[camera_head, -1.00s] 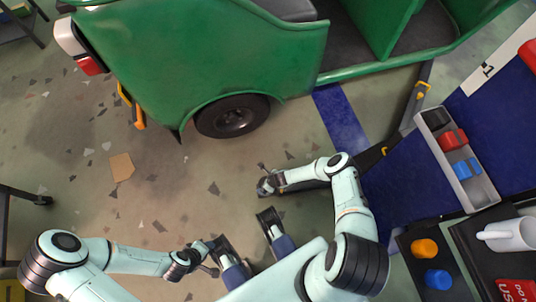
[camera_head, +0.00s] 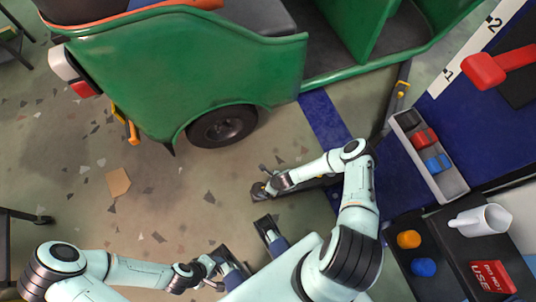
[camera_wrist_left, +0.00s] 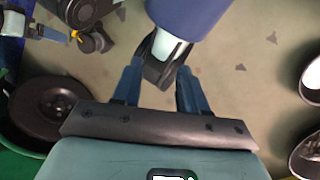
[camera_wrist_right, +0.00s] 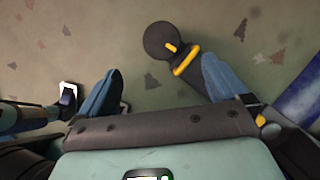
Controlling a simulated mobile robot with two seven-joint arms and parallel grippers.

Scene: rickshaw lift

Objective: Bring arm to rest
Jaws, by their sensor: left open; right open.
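A dark lift arm (camera_head: 316,184) with yellow handles lies low over the floor beside the green rickshaw (camera_head: 210,75). Its round end pad shows in the right wrist view (camera_wrist_right: 160,40), with a yellow handle (camera_wrist_right: 187,60) next to it. My right gripper (camera_head: 268,188) is above the arm's pad end. In the right wrist view its blue fingers (camera_wrist_right: 160,85) are spread, with the pad beyond them; I cannot tell whether they touch the arm. My left gripper (camera_head: 215,262) is open and empty low at the left, beside a blue leg of my base.
The rickshaw's rear wheel (camera_head: 222,127) stands just beyond the lift arm. At right are a grey tray (camera_head: 455,183) with coloured blocks, a red lever (camera_head: 485,71), a white mug (camera_head: 480,221) and orange (camera_head: 408,239) and blue knobs (camera_head: 424,267). Floor at left is mostly clear.

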